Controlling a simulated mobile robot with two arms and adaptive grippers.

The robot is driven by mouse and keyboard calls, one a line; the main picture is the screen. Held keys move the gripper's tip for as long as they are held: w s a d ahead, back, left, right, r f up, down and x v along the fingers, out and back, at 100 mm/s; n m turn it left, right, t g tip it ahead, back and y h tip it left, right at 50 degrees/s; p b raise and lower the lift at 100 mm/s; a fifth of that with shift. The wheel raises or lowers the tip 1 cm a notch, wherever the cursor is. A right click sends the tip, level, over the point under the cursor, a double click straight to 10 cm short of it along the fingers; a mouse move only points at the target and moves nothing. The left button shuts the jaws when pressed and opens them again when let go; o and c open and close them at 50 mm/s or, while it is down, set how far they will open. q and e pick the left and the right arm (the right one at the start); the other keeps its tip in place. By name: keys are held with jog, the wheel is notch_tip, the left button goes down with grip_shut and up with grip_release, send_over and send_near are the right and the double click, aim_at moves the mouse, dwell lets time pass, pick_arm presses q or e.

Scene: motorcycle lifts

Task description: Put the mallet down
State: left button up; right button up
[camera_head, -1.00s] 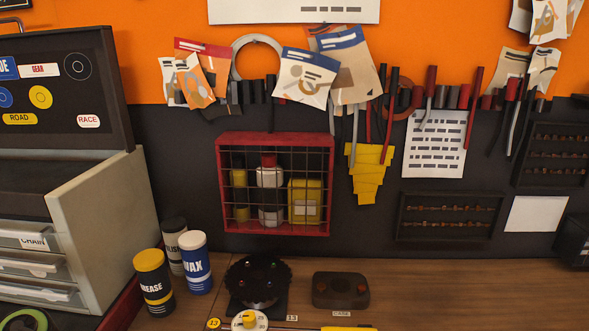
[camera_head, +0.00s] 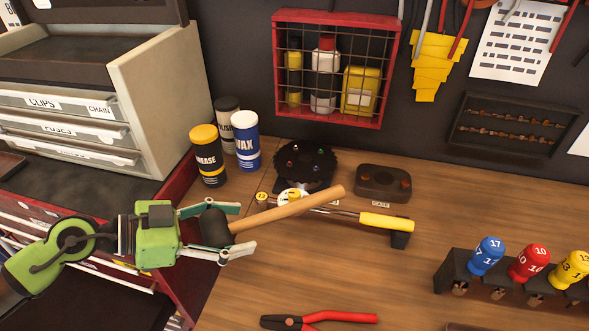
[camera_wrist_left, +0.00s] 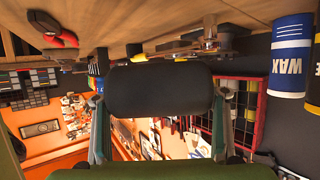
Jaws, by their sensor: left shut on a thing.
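The mallet (camera_head: 215,228) has a black cylindrical head and a light wooden handle (camera_head: 290,210) that points right and slightly up in the head view. My left gripper (camera_head: 228,231) is shut on the mallet's head, one finger on each side. The mallet is near the left edge of the wooden workbench (camera_head: 270,290), and its handle passes in front of a yellow-handled tool. In the left wrist view the black head (camera_wrist_left: 160,91) fills the space between the fingers and the handle is hidden. My right gripper is not in view.
Grease (camera_head: 208,157), wax (camera_head: 245,140) and another can stand at the back left. A yellow-handled tool (camera_head: 386,222) rests on a dark holder. Red pliers (camera_head: 340,317) lie in front. A rack of numbered handles (camera_head: 486,256) stands right. Bare wood lies between them.

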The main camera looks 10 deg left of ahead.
pick_arm(q)
jog(key=s+d+r+m+g+h, duration=0.1)
jog(key=s+d+m+g+h, duration=0.1)
jog(key=s+d+m+g, duration=0.45)
jog(key=s+a+r+m+g, duration=0.1)
jog(key=s+r+m+g, duration=0.3)
jog(key=s, duration=0.4)
jog(key=shift+s+a+r+m+g, duration=0.15)
jog(key=shift+a+r+m+g, duration=0.25)
jog(key=shift+g, duration=0.75)
jog(key=shift+f, duration=0.15)
